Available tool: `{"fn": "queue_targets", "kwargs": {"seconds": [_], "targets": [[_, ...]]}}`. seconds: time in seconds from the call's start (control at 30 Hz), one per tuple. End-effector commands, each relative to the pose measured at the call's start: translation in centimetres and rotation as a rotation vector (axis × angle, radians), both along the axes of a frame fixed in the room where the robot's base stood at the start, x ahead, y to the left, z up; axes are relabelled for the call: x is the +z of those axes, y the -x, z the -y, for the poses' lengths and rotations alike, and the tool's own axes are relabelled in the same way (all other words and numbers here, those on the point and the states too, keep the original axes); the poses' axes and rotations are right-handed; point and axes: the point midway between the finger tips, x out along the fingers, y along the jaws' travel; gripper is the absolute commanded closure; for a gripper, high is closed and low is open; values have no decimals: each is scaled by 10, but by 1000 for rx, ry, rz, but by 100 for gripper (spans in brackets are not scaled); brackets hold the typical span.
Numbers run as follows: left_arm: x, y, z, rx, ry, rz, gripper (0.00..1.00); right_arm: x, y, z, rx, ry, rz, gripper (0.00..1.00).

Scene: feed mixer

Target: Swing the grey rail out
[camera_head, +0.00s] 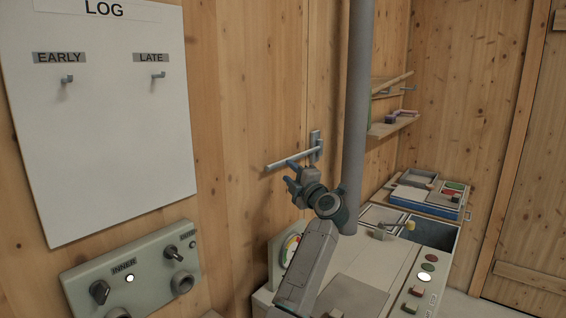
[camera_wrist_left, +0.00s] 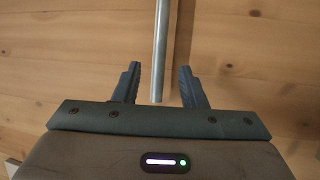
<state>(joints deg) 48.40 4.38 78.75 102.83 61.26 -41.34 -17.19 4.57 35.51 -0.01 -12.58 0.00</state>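The grey rail (camera_head: 289,160) is a thin bar on a wall bracket (camera_head: 315,146) at the wooden wall, in the middle of the head view. It sticks out to the left from the bracket. My left gripper (camera_head: 292,177) is just below the rail. In the left wrist view the rail (camera_wrist_left: 161,50) runs down between the two fingers of my left gripper (camera_wrist_left: 158,85). The fingers are open, with a gap on each side of the rail. Its near end lies close to the gripper's palm. My right gripper is not in view.
A thick grey vertical pipe (camera_head: 357,110) stands just right of my left arm. A machine with a panel (camera_head: 352,296) and buttons is below. A LOG board (camera_head: 105,130) and a control box (camera_head: 135,272) with knobs are on the left wall. Small shelves (camera_head: 393,127) are beyond the pipe.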

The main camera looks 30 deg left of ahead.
Motion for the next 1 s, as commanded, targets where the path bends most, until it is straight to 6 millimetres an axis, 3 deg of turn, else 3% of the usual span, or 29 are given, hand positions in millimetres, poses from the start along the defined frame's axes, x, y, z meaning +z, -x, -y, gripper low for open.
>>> {"fn": "queue_targets", "kwargs": {"seconds": [0.1, 0.3, 0.67, 0.87, 1.0], "targets": [[8, -10, -20, 1, 0, -1, 62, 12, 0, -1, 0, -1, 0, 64], [10, -21, -39, -1, -1, 0, 62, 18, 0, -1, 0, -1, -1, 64], [9, -23, -44, -1, 0, 2, 62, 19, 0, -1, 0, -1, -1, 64], [9, -23, -43, -1, 0, 2, 100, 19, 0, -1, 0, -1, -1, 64], [9, -23, -43, -1, 0, 1, 100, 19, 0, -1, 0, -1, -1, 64]]}}
